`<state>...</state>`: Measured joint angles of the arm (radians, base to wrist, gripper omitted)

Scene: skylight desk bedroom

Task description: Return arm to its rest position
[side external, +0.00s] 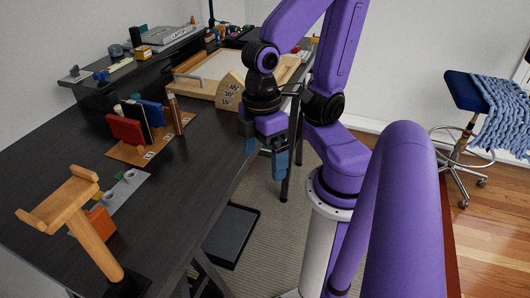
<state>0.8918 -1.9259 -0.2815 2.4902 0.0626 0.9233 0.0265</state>
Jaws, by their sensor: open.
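My gripper (265,150) hangs fingers down from my purple arm, near the right edge of the dark desk (205,140). Its two blue-grey fingertips are apart and nothing shows between them. It is in front of and below the wooden angle block (230,92) marked with degrees in the picture, and appears apart from it. My arm is bent, with the elbow above the top of the picture.
A wooden headphone stand (85,225) rises at the desk's near left. Upright books (125,131) stand on a wooden base. A wooden drawing board (190,87) and a raised shelf (85,78) are behind. A chair (460,90) with a blue knit throw (505,110) stands right.

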